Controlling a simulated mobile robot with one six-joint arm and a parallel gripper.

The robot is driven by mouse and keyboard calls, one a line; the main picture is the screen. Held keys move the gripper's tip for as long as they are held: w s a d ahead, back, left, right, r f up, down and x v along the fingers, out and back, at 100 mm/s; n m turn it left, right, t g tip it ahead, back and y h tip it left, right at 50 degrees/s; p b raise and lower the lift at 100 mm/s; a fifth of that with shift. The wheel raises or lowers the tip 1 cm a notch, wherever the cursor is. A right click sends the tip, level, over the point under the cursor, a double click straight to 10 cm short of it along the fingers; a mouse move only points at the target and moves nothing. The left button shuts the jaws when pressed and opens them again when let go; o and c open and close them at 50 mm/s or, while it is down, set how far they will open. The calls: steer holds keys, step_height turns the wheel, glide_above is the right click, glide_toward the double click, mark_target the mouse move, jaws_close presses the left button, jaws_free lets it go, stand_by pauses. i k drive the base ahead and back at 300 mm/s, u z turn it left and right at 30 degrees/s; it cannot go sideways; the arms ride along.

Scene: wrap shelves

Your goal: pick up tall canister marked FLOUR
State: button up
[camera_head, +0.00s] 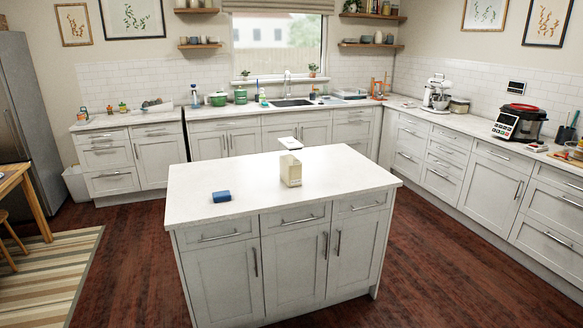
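I cannot make out a canister with a readable FLOUR mark anywhere in the head view. A cream, upright, box-like container (290,170) stands on the white island top (225,182), right of its middle; no lettering on it can be read. My gripper is not in view.
A blue block-like item (222,197) lies near the island's front left. A small white flat item (290,143) shows at its back edge. Counters with a stand mixer (437,93), a red-lidded cooker (520,121) and a green pot (218,99) line the walls. Dark wood floor surrounds the island.

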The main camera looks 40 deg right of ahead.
mark_target(290, 162)
steer(key=z, duration=0.05)
steer(key=i, duration=0.9)
steer(key=u, duration=0.05)
